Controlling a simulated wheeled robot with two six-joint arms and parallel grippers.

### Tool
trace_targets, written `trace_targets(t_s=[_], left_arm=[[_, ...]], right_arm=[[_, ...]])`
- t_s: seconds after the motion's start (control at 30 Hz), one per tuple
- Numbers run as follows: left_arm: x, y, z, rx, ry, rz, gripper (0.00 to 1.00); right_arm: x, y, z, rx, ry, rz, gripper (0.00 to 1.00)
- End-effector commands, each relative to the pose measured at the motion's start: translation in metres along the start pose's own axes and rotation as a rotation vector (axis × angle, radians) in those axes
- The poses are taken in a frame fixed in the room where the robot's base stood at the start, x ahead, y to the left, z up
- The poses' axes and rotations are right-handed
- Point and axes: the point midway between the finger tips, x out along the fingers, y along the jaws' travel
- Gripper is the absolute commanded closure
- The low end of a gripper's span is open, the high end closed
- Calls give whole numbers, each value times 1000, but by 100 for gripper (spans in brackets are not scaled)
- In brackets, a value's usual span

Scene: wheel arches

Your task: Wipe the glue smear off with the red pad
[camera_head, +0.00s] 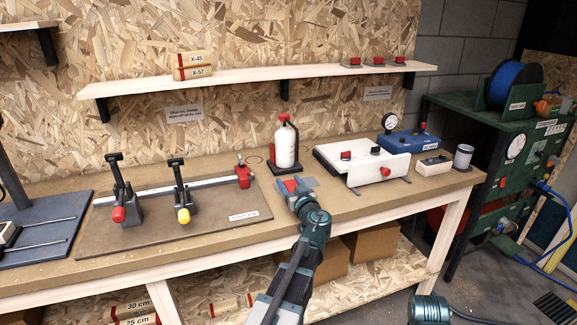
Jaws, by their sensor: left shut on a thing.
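My left gripper (297,188) reaches over the front of the bench, just in front of the white bottle with the red top (286,146). It is shut on the red pad (290,184), which shows only as a small red patch at the fingertips, low over or on the bench top. The fingers hide part of the pad. I cannot make out the glue smear. A bar clamp (205,184) with a red and a yellow knob lies on a brown board (160,232) to the left.
A white box with red knobs (365,164) and a blue device (408,142) stand to the right on the bench (340,207). A green machine (515,145) stands beyond its right end. A shelf (210,84) runs above. Cardboard boxes (372,243) sit below.

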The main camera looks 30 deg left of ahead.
Motion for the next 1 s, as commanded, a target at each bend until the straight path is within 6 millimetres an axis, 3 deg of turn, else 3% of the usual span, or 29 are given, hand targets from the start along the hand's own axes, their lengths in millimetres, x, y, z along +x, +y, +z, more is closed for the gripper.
trace_targets(t_s=[0.03,0.4,1.0], left_arm=[[0,1,-10,0,0,1,95],[-1,3,-41,0,0,2,95],[-1,3,-42,0,0,2,95]], right_arm=[[-10,1,1,0,0,0,50],[-41,4,2,0,0,0,50],[-42,4,2,0,0,0,50]])
